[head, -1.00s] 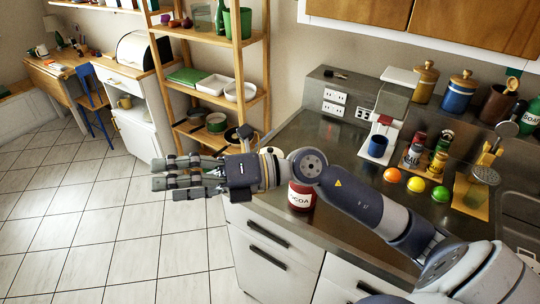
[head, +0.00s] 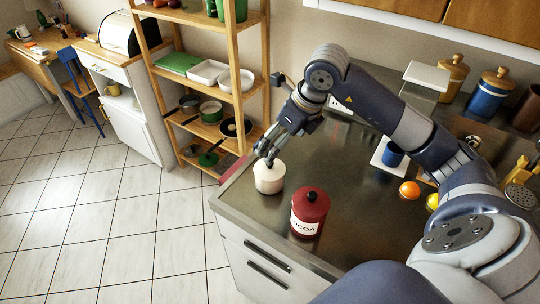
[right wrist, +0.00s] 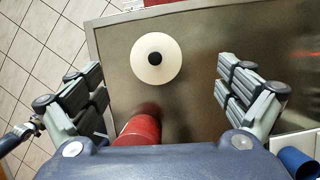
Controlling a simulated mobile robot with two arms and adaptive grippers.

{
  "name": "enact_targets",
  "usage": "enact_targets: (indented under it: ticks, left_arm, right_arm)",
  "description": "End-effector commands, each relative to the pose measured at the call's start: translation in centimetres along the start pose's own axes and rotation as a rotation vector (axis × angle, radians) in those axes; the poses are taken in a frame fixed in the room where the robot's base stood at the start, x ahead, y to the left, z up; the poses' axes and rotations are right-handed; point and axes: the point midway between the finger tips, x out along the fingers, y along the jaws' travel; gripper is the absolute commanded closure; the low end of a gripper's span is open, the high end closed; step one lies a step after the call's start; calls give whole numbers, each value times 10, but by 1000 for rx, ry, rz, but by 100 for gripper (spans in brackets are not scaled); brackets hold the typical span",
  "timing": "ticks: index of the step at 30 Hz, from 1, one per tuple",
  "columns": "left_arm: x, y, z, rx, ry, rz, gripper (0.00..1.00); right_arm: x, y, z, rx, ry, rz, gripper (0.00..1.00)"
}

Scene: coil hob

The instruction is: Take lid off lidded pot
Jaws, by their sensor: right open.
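A small cream lidded pot (head: 268,180) stands near the left end of the steel counter. Its pale round lid with a dark knob shows from above in the right wrist view (right wrist: 155,62), and the lid sits on the pot. My right gripper (head: 272,148) points down above the pot, its fingers close to the lid in the head view. In the right wrist view the right gripper (right wrist: 155,95) is open, with the fingers wide apart on either side and the pot between and ahead of them. Nothing is in its grasp. My left gripper is not in view.
A red cocoa canister (head: 310,213) stands just right of the pot, close to my right gripper (right wrist: 138,130). A wooden shelf (head: 240,85) with pans is behind left. The counter's middle is clear.

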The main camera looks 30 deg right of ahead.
Motion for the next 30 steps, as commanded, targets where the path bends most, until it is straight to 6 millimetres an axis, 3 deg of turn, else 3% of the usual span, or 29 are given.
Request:
enact_targets:
  ticks: [4,9,12,16,24,30]
  left_arm:
    - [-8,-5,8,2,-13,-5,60]
    - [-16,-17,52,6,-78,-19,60]
    - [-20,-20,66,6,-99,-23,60]
    - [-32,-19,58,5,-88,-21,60]
    - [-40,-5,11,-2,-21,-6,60]
    - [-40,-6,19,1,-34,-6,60]
  right_arm:
    - [24,2,-1,1,6,5,5]
    - [44,1,0,0,2,4,5]
    - [50,1,0,0,2,3,5]
    - [63,0,-1,1,6,6,5]
    - [98,-2,-1,-1,2,5,5]
    - [101,-2,-2,-2,1,3,5]
